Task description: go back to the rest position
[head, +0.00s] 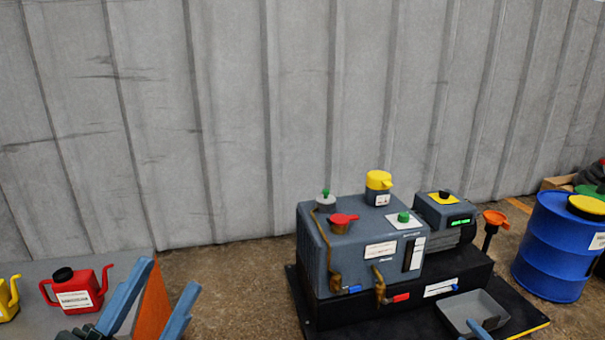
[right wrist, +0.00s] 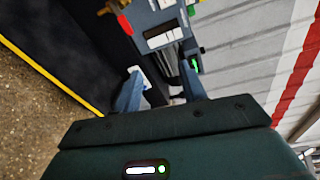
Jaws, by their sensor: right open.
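My left gripper (head: 170,275) is at the lower left of the head view. Its two blue-grey fingers are apart, with an orange surface showing between them. I see nothing clearly held there. My right gripper (right wrist: 161,88) shows in the right wrist view with its two fingers apart and nothing between them. It points toward the grey pump unit (right wrist: 150,20). In the head view only a blue-grey tip, apparently of my right gripper, shows at the bottom edge over the grey tray. The rest of the right arm is out of view.
The grey pump unit (head: 360,255) stands on a black base, with a grey tray (head: 460,308) at its front right. A red can (head: 78,292) and a yellow can (head: 8,300) stand on a grey surface at left. A blue drum (head: 555,245) is at right. A corrugated wall closes the back.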

